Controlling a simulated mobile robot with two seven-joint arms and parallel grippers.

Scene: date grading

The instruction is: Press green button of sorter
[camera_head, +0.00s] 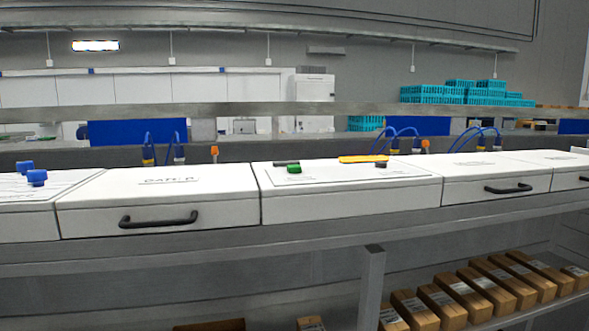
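The sorter is a long white machine on a grey metal bench. The green button (294,169) sits on the sloped top of its middle white panel (340,208), near the panel's left side. A small dark piece lies just behind the button, and a yellow-orange part (363,159) and a dark knob (381,165) are further right on the same panel. Nothing covers the green button. Neither of my grippers shows in the head view.
Drawers with black handles (158,220) (508,188) flank the panel. Blue knobs (37,177) are at far left. A grey rail (250,110) runs behind. Teal crates (432,94) are stacked at back right. Brown boxes (437,303) lie on the shelf below.

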